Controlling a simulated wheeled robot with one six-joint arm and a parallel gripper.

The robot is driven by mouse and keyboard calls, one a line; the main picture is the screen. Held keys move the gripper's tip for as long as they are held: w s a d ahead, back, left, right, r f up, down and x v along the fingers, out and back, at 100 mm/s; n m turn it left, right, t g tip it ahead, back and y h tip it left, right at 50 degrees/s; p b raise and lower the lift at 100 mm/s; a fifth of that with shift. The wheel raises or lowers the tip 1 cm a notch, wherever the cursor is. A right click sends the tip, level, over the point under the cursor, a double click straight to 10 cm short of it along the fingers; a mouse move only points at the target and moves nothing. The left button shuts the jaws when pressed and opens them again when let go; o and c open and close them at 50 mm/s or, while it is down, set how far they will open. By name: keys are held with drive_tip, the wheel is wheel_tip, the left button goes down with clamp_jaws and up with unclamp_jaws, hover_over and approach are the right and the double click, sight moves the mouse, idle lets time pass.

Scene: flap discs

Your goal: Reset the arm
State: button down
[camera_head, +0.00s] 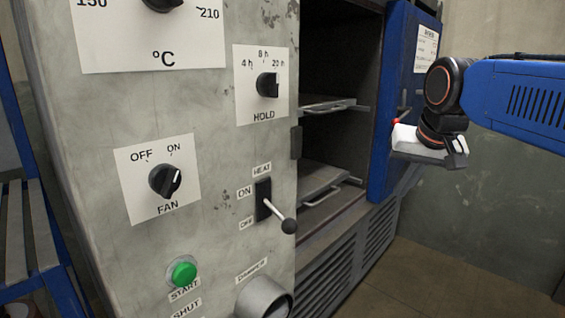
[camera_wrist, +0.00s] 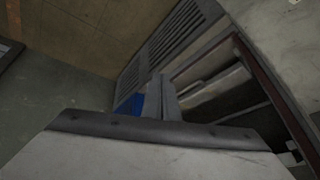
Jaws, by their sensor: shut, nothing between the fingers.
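My arm (camera_head: 515,95) reaches in from the right edge of the head view, bent downward at the wrist. My gripper (camera_head: 458,154) hangs at its end, in front of the blue panel at the cabinet's right. It is shut and empty. In the wrist view the fingers (camera_wrist: 160,98) stand together beyond the pale gripper body, with the open cabinet behind them. No contact between the gripper and the cabinet is visible.
A grey control panel (camera_head: 215,180) fills the left, with a fan knob (camera_head: 165,181), a hold knob (camera_head: 267,85), a heat lever (camera_head: 275,208) and a green start button (camera_head: 182,272). Beside it the open cabinet holds shelves (camera_head: 325,103). The floor (camera_head: 420,280) at lower right is clear.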

drive_tip(key=s+d+f+n, duration=0.2)
drive_tip(key=s+f, duration=1.6)
drive_tip(key=f, duration=0.3)
drive_tip(key=shift+s+d+f+n+g, duration=0.2)
drive_tip(key=shift+s+f+n+g, duration=0.1)
drive_tip(key=shift+s+f+g, duration=0.1)
